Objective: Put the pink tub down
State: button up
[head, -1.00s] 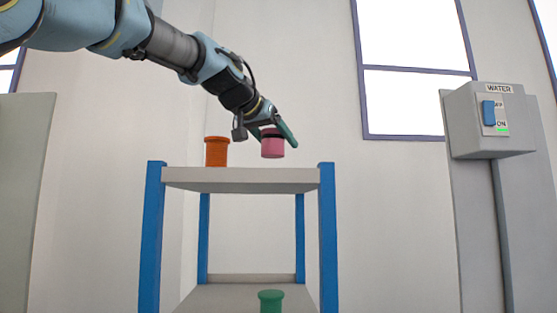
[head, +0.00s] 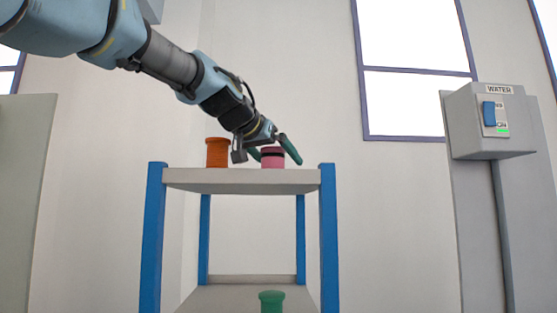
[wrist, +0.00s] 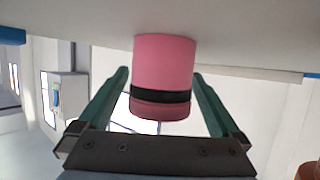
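The pink tub (head: 273,161) with a black band stands upright on the top shelf (head: 240,182), near its right end. My gripper (head: 276,157) is at the tub with its green fingers spread, one on each side. In the wrist view the tub (wrist: 164,62) sits between the fingers (wrist: 161,76), its base against the pale shelf surface. The fingers appear clear of its sides, with only narrow gaps at the tips.
An orange tub (head: 217,153) stands to the left on the same shelf. A green tub (head: 271,301) is on the lower shelf. Blue posts (head: 328,235) bound the rack. A grey WATER switch box (head: 490,120) is at the right.

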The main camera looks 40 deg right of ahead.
jog(key=shift+r, duration=0.1)
jog(key=b+v, duration=0.4)
jog(key=v, duration=0.8)
jog(key=shift+a, duration=0.1)
dwell(0.3)
